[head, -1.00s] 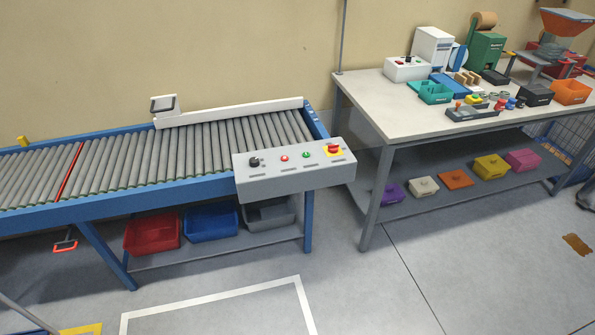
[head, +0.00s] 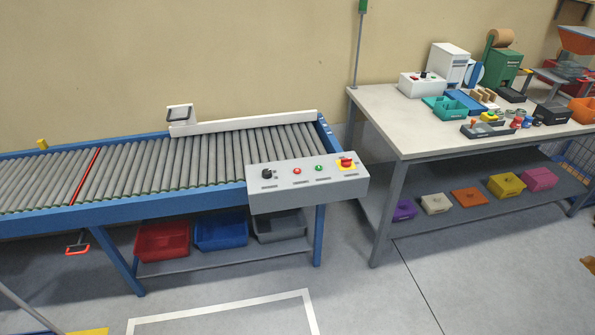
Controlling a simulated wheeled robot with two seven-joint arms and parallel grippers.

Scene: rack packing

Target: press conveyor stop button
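The conveyor (head: 150,172) is a blue frame with grey rollers and one red roller, running from the left edge to the middle of the head view. A grey control box (head: 308,194) is fixed to its near right side. The labels are too small to read. Neither of my grippers shows in the head view.
A workbench (head: 385,104) with bins, devices and small parts stands at the right, with several coloured boxes on its lower shelf. Red, blue and grey bins (head: 221,232) sit under the conveyor. The floor (head: 360,295) in front is clear, with a white painted outline.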

